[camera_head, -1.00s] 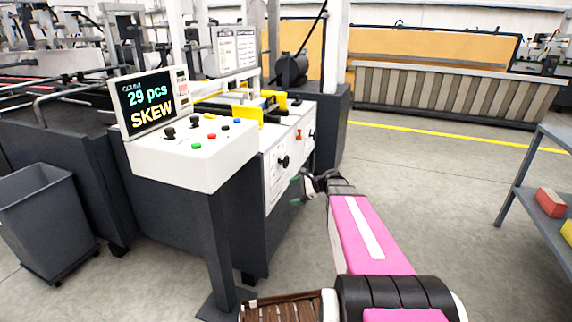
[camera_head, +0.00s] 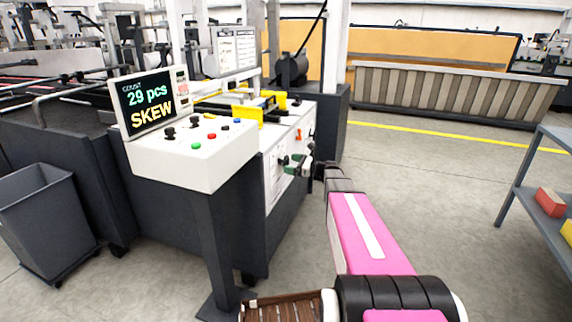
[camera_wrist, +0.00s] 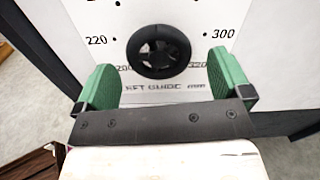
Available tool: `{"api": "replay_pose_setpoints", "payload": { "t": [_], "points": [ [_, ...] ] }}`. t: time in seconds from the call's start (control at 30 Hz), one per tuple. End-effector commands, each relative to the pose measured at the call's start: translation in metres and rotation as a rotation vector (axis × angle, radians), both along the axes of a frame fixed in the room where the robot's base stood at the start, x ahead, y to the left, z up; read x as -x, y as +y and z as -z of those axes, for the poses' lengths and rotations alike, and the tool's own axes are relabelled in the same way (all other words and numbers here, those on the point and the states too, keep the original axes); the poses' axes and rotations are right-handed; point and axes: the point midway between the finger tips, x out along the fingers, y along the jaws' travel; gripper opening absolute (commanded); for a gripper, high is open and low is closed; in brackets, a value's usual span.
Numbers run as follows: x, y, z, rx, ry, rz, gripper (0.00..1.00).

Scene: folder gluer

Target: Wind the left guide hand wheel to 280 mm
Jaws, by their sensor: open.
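The left guide hand wheel (camera_wrist: 158,51) is a black wheel on a white panel (camera_wrist: 200,15) in the wrist view. Printed numbers ring it: 220 at the left, 300 at the right, 200 and 320 lower down. A partly covered label below it reads like "LEFT GUIDE". My gripper (camera_wrist: 160,85) is open, its green fingers to the left and right of the wheel, apart from its rim in the picture. In the head view my gripper (camera_head: 296,164) is at the machine's white side panel and hides most of the wheel. The pointer and current setting cannot be made out.
A control console (camera_head: 190,155) with buttons and a screen (camera_head: 147,103) reading "29 pcs SKEW" stands left of my arm. A grey bin (camera_head: 45,220) is at far left. A shelf (camera_head: 545,215) with a red block (camera_head: 550,202) is at right. Floor between is clear.

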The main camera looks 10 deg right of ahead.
Motion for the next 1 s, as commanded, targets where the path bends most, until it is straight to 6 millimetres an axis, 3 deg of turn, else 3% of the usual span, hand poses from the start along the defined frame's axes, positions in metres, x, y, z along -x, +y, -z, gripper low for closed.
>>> {"api": "replay_pose_setpoints", "payload": {
  "t": [0.23, 0.6, 0.77, 1.0],
  "points": [
    [-0.013, 0.023, 0.000, 0.001, 0.000, -0.001, 0.96],
    [-0.015, 0.027, 0.000, 0.001, 0.000, -0.001, 0.96],
    [-0.015, 0.027, 0.000, 0.001, 0.000, -0.001, 0.47],
    [-0.015, 0.026, 0.000, 0.006, -0.007, -0.002, 0.47]
  ]
}}
